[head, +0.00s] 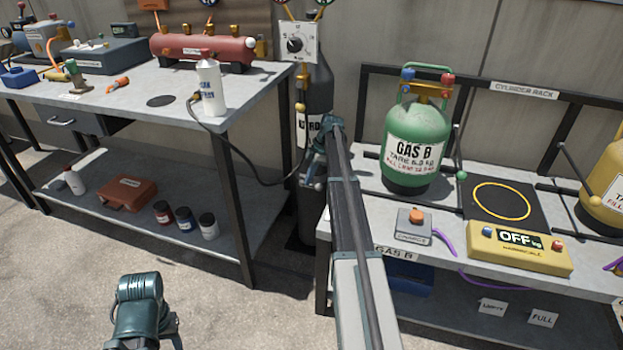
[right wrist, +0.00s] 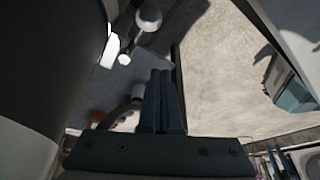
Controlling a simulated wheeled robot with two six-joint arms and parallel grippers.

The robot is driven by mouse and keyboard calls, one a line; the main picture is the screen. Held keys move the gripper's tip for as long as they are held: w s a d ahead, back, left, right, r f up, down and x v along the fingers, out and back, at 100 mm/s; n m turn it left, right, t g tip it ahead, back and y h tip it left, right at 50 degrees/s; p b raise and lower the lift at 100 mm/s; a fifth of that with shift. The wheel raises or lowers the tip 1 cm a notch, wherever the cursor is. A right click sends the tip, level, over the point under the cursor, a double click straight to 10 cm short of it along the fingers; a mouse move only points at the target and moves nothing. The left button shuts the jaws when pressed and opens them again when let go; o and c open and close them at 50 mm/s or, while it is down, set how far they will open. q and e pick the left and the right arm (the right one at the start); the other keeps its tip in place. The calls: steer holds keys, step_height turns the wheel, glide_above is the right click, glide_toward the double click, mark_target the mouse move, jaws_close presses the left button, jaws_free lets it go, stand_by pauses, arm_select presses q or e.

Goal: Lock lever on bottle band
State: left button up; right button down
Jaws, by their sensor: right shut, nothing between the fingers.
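A tall dark grey bottle (head: 320,85) stands between the workbench and the cylinder rack, with a white label partly covered by my right arm. No band or lever can be made out clearly on it; my arm hides part of its front. My right gripper (head: 314,172) is at the bottle's front, low beside the label; whether it touches cannot be told. In the right wrist view its fingers (right wrist: 163,100) are together and empty. A large dark curved surface (right wrist: 50,60), perhaps the bottle, fills the left of that view. My left gripper is not seen; only a teal part of my left arm shows.
The workbench (head: 160,90) at left carries a white spray bottle (head: 210,90) and a red tank (head: 200,48). A black cable hangs from its edge near the bottle. At right, the rack bench (head: 370,215) holds a green GAS B cylinder (head: 412,140) and a yellow scale (head: 520,248).

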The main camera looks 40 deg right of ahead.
steer(key=w+p+v, duration=0.1)
steer(key=p+v, duration=0.4)
steer(key=v, duration=0.2)
steer(key=shift+d, duration=0.15)
steer(key=s+a+m+h, duration=0.15)
steer(key=s+a, duration=0.25)
steer(key=a, duration=0.6)
steer(key=s+a+m, duration=0.3)
steer(key=s+a, duration=0.1)
steer(key=a, duration=0.7)
steer(key=s+a+f+m+g+h, duration=0.1)
steer(key=s+a+m+h, duration=0.1)
steer(key=s+a, duration=1.15)
steer(key=s+a+m+g+h, duration=0.1)
steer(key=s+a+m+h, duration=0.15)
steer(key=s+a, duration=1.1)
step_height(320, 180, up, 34)
steer(key=w+a+y+p, duration=0.1)
steer(key=w+a+p, duration=0.1)
steer(key=p, duration=3.2)
steer(key=shift+w+a, duration=0.2)
steer(key=shift+a, duration=0.05)
